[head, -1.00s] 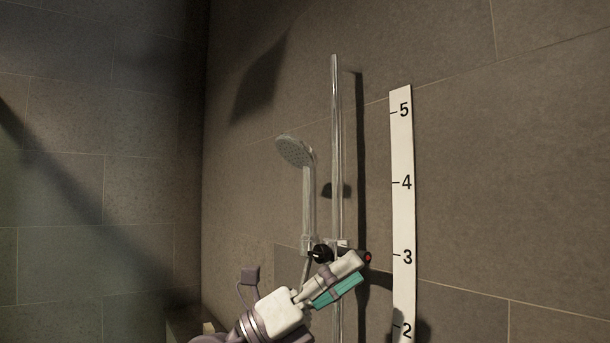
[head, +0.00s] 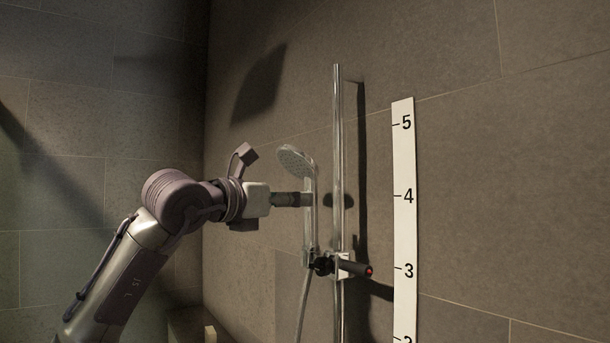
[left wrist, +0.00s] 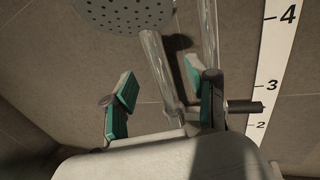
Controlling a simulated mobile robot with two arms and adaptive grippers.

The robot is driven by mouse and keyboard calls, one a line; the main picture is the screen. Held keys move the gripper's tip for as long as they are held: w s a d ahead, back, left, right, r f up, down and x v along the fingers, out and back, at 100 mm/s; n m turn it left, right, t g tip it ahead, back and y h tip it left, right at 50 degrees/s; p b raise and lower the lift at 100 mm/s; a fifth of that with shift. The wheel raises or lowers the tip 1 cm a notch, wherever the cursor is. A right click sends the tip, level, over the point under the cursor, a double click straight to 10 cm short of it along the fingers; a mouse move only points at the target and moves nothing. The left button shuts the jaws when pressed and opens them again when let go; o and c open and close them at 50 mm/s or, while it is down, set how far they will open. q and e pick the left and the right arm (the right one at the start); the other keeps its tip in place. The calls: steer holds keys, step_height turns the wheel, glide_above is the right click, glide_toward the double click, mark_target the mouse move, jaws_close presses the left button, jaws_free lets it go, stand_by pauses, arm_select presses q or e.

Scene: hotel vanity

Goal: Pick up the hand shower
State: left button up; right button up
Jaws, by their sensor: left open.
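The hand shower (head: 297,160) hangs upright on a chrome rail (head: 337,150) in the head view, its round spray head tilted toward the left. Its handle's lower end sits in a slider holder (head: 322,264) on the rail. My left gripper (head: 306,199) reaches in level from the left, its tips at the handle just below the spray head. In the left wrist view, the open left gripper (left wrist: 160,80) has teal-padded fingers on either side of the handle (left wrist: 157,62), which lies nearer the right finger. My right gripper is not in view.
A dark lever with a red end (head: 357,268) sticks out from the holder. A hose (head: 302,305) hangs below it. A white numbered scale strip (head: 404,200) is on the tiled wall right of the rail.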

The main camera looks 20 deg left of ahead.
arm_select(q)
steer(key=p+x, duration=0.1)
steer(key=x, duration=0.1)
steer(key=p+x, duration=0.1)
steer(key=x, duration=0.1)
steer(key=p+x, duration=0.2)
steer(key=shift+w+a+f, duration=0.2)
steer(key=shift+w+f, duration=0.05)
steer(key=shift+w+d, duration=0.1)
steer(key=shift+w, duration=0.05)
steer(key=shift+c, duration=1)
jaws_close()
